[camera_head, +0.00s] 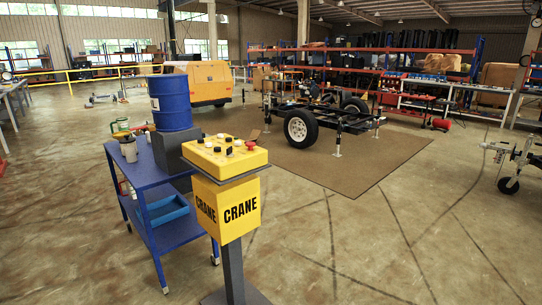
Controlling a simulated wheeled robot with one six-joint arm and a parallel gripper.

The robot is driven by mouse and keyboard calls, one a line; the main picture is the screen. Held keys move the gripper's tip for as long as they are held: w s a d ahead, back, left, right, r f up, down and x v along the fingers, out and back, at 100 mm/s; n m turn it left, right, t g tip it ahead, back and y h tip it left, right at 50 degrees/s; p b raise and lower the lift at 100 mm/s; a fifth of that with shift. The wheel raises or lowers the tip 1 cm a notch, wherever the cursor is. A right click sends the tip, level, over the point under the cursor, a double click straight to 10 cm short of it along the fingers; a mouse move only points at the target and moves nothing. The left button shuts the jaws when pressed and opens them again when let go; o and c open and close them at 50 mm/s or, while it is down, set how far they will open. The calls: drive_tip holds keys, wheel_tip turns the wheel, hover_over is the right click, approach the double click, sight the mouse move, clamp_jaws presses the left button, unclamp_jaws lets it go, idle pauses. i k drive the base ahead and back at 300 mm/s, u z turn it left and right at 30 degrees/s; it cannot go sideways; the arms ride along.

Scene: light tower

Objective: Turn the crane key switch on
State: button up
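A yellow crane control box (226,156) with the word CRANE on its sides stands on a dark grey post in the lower middle of the head view. Its top carries several small black, white and red knobs and buttons, with a red button (250,144) at the right end. The key switch is too small to tell apart from the other controls, and its position cannot be read. My gripper is not in this view.
A blue cart (160,215) stands left of the post, with a blue barrel (171,103) behind the box. A wheeled trailer frame (335,118) stands on a brown mat (350,170) farther back. The floor at right front is clear.

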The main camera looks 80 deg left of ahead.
sight(229, 154)
drive_tip(key=z, duration=0.05)
drive_tip(key=k, duration=0.35)
drive_tip(key=z, duration=1.35)
drive_tip(key=i, duration=0.75)
drive_tip(key=u, duration=4.5)
drive_tip(key=i, duration=0.9)
drive_tip(key=z, duration=0.6)
